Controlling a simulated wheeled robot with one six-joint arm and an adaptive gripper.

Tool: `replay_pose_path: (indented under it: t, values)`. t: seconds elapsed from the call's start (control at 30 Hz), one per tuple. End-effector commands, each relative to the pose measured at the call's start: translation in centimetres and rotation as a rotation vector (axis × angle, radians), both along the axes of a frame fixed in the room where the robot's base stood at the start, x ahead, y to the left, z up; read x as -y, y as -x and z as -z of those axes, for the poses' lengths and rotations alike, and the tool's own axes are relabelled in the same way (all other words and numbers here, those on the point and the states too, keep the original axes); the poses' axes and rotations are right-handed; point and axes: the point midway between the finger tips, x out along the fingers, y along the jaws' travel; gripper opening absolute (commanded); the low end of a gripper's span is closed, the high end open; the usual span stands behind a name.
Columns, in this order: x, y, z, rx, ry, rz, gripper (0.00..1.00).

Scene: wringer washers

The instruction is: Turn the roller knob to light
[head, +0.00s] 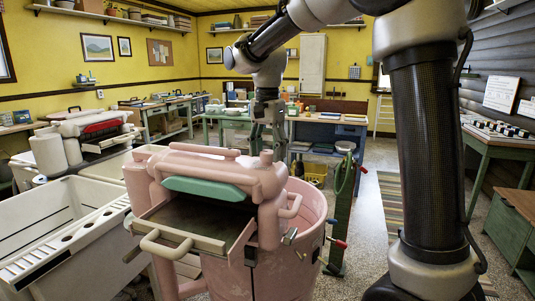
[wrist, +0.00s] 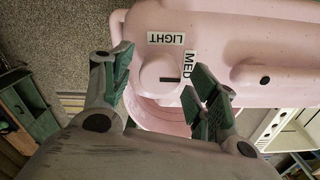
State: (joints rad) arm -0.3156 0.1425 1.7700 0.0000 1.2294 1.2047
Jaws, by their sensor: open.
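The pink wringer washer (head: 215,180) stands in the middle of the head view. The "LIGHT" label (wrist: 166,38) is above the knob in that picture. My gripper (wrist: 165,85) is open, with a green-padded finger on each side of the knob. The fingers look apart from it, though the right one is close. In the head view my gripper (head: 265,112) points down over the washer's wringer top.
A white double sink (head: 60,225) stands left of the washer. A second wringer (head: 85,135) is behind it. Workbenches line the back wall. A green stand (head: 343,205) with levers is close to the washer's right side. A striped rug (head: 390,190) lies on the floor at right.

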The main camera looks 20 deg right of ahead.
Motion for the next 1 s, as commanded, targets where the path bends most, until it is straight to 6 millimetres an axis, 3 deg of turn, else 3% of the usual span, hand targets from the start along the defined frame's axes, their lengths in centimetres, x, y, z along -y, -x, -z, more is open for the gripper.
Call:
replay_pose_path:
  t: [0.1,0.37,0.63,1.0]
  values:
    - [0.01,0.03,0.92,-0.001,0.001,0.000,0.59]
    - [0.00,0.00,1.13,0.000,0.000,-0.001,0.59]
    - [0.01,0.01,1.11,0.000,0.000,-0.001,0.14]
    - [0.00,0.00,1.10,0.001,-0.001,-0.043,0.14]
